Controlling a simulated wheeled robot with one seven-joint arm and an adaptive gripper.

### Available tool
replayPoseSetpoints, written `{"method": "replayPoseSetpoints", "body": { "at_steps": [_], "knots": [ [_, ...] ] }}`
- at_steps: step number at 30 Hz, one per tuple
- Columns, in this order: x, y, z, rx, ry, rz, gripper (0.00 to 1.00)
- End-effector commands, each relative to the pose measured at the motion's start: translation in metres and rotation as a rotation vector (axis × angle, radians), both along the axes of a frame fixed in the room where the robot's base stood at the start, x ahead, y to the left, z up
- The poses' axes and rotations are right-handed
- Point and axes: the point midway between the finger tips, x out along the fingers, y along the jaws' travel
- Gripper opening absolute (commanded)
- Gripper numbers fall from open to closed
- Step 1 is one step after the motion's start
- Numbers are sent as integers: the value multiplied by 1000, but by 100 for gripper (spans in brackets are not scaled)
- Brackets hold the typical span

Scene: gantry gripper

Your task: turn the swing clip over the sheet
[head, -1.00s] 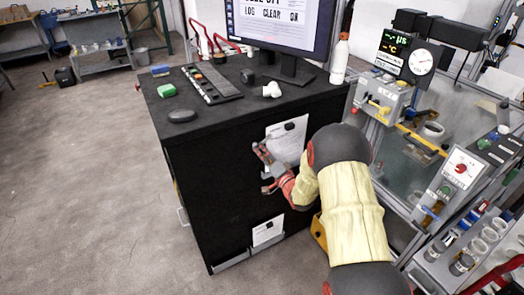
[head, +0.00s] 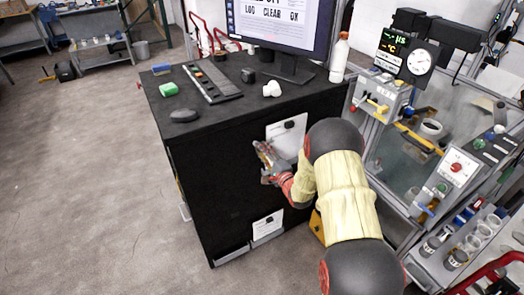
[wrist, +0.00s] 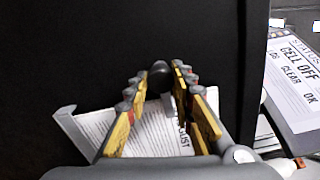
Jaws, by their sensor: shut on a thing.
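A white printed sheet (head: 284,144) is on the black front of the cabinet, with a small dark piece near its top. It also shows in the wrist view (wrist: 88,128), partly behind my fingers. My gripper (wrist: 160,82) is at the sheet's left side in the head view (head: 261,150). Its yellow-padded fingers are closed around a dark rounded piece, which looks like the swing clip (wrist: 158,75), beside the sheet's edge. The clip's outline blends into the black panel, so I cannot tell how far it overlaps the sheet.
A second sheet (head: 267,226) is lower on the cabinet. A bench with gauges (head: 419,62) stands right.

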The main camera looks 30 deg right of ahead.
Motion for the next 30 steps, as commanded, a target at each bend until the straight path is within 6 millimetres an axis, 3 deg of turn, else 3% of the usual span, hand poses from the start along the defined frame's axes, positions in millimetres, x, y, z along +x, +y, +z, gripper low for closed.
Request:
{"method": "replayPoseSetpoints", "body": {
  "at_steps": [14, 15, 24, 30],
  "knots": [
    [1, -3, 2, 13, -5, -5, 0],
    [1, -3, 2, 13, -5, -5, 26],
    [1, -3, 3, 12, -5, -6, 43],
    [2, -4, 6, 10, -10, -6, 44]
  ]
}}
